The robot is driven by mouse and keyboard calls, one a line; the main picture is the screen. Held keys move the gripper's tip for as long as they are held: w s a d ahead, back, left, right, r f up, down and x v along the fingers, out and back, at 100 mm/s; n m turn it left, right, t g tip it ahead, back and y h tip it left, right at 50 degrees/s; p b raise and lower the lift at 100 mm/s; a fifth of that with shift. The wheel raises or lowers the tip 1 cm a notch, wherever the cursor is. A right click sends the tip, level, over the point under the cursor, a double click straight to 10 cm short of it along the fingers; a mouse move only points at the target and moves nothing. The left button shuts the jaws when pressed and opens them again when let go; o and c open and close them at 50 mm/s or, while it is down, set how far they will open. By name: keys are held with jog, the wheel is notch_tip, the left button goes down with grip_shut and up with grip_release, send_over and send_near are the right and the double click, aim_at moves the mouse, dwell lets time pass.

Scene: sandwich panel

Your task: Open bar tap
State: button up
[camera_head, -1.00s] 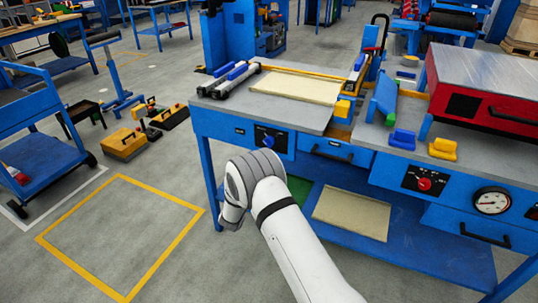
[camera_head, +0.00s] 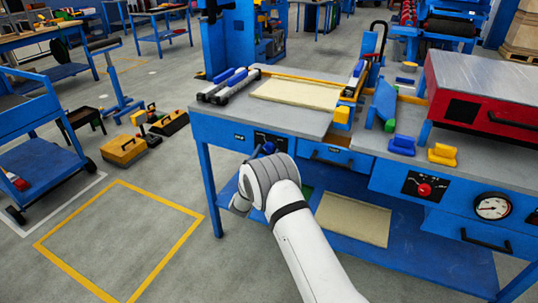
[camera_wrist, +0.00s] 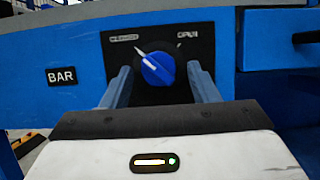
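The bar tap is a round blue knob (camera_wrist: 157,69) on a black plate in the blue bench front, beside a "BAR" label (camera_wrist: 61,76). In the wrist view its white pointer tilts up and left, toward the blurred label on the left; "OPEN" is printed at upper right. My gripper (camera_wrist: 160,84) is open, its two fingers apart on either side of the knob in the picture. I cannot tell whether they touch it.
A bar drawer handle shows at right in the wrist view. A red knob (camera_head: 424,190) and a gauge (camera_head: 492,206) sit further right. A yellow-marked floor area (camera_head: 120,240) at left is clear.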

jog(key=c, duration=0.9)
jog(key=shift+d, duration=0.4)
jog(key=shift+a+f+m+h+b, duration=0.15)
jog(key=shift+a+m+h+b, duration=0.2)
jog(key=shift+m+b, duration=0.2)
jog(key=m+g+h+b, duration=0.1)
jog(key=m+b, duration=0.2)
jog(key=m+g+h+b, duration=0.1)
jog(key=m+b, duration=0.3)
jog(key=m+g+h+b, duration=0.1)
jog(key=m+h+b, duration=0.1)
jog(key=m+b, duration=0.1)
jog(key=shift+w+a+m+g, duration=0.15)
jog(key=shift+a+m+g, duration=0.25)
jog(key=shift+m, duration=0.25)
jog(key=m+b, duration=0.1)
jog(key=m+g+b, duration=0.1)
jog(key=m+b, duration=0.1)
jog(key=m+g+b, duration=0.1)
jog(key=m, duration=0.1)
jog(key=shift+r+h, duration=0.25)
jog(key=shift+h, duration=0.1)
jog(key=shift+r+m+g+y+b, duration=0.2)
jog(key=shift+m+g+b, duration=0.3)
jog(key=shift+m+b, duration=0.65)
jog(key=shift+r+m+g+y+b, duration=0.2)
jog(key=shift+m+g+b, duration=0.45)
jog(key=shift+m, duration=0.7)
